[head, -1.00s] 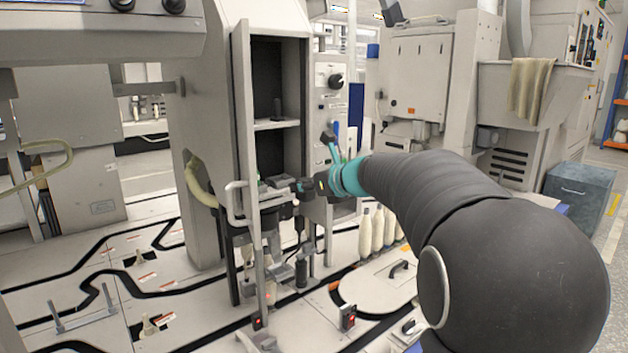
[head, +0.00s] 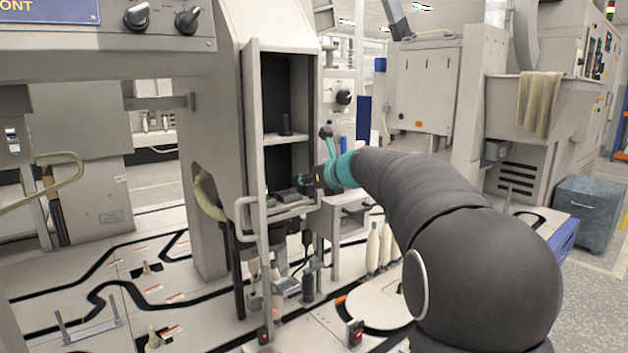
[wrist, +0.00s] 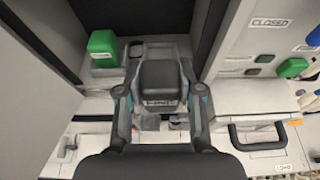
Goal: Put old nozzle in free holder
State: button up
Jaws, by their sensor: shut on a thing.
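My gripper (wrist: 160,97) is shut on a dark grey block with a small light label, which I take for the old nozzle (wrist: 162,75). In the wrist view the fingers lie along its left and right sides. A grey holder (wrist: 112,72) is beyond it at the back of the compartment. A green block (wrist: 103,46) sits at the holder's left, and a small dark empty-looking socket (wrist: 137,47) is right of it. The held block hides part of the holder. In the head view my gripper (head: 306,184) is at the cabinet's lower opening, and the block is hard to make out.
The tall narrow cabinet (head: 251,130) has side walls close on both sides of my gripper. A shelf (head: 286,138) with a small dark part is above. A panel with a "CLOSED" label (wrist: 270,22) and a black handle (wrist: 258,133) are at right.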

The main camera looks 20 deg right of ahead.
jog(key=w+a+p, duration=0.1)
jog(key=w, duration=0.1)
jog(key=w+a+p, duration=0.1)
jog(key=w, duration=0.2)
jog(key=w+a+p, duration=0.1)
jog(key=w, duration=0.2)
jog(key=shift+w+a+r, duration=0.1)
jog(key=shift+w+a, duration=0.15)
jog(key=shift+f, duration=0.7)
jog(key=shift+s+f+b, duration=0.1)
jog(key=shift+f+b, duration=0.7)
jog(key=shift+f, duration=0.2)
dwell(0.8)
jog(key=o, duration=1.2)
